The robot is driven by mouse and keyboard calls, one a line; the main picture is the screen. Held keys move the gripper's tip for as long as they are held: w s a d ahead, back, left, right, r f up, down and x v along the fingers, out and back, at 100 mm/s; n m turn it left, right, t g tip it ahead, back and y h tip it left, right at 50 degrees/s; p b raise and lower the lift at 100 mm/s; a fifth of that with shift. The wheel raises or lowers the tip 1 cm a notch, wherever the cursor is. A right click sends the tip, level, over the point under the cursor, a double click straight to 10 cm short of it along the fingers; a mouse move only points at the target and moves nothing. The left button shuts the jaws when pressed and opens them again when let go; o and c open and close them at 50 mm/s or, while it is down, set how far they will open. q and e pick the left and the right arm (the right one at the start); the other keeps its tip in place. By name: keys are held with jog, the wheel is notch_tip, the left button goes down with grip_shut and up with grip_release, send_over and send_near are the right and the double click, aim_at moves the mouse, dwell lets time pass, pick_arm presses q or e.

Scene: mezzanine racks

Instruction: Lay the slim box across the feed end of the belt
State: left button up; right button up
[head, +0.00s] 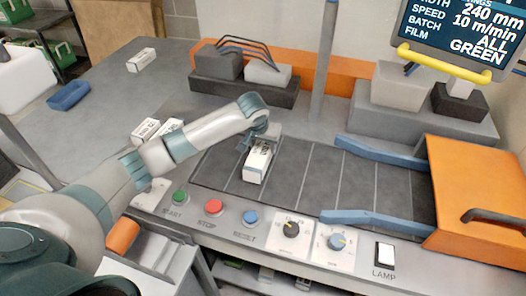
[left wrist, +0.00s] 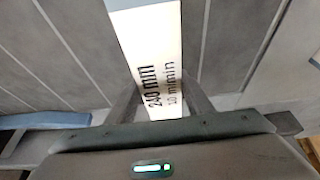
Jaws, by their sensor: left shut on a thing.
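The slim box (head: 257,163), white with dark print, is in my left gripper (head: 262,138) over the left part of the dark belt (head: 310,185). Its long side runs roughly along the belt's cross lines. I cannot tell whether its underside touches the belt. In the left wrist view the box (left wrist: 150,50) lies between the two fingers of my left gripper (left wrist: 160,108), with printed text on its face and belt lines behind it. My right gripper does not show.
Blue guide rails (head: 382,151) lead to an orange machine (head: 475,185) at the right. A control panel with coloured buttons (head: 210,206) runs along the front. Other white boxes (head: 145,130) and a blue tray (head: 69,95) sit on the left table. Grey blocks (head: 262,73) stand behind the belt.

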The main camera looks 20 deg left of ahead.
pick_arm(q)
jog(key=shift+f+p, duration=0.45)
jog(key=shift+f, duration=1.05)
jog(key=shift+f, duration=0.1)
jog(key=o, duration=1.4)
jog(key=shift+c, duration=0.2)
jog(key=b+v, duration=0.2)
jog(key=v, duration=1)
jog(key=shift+b, duration=0.3)
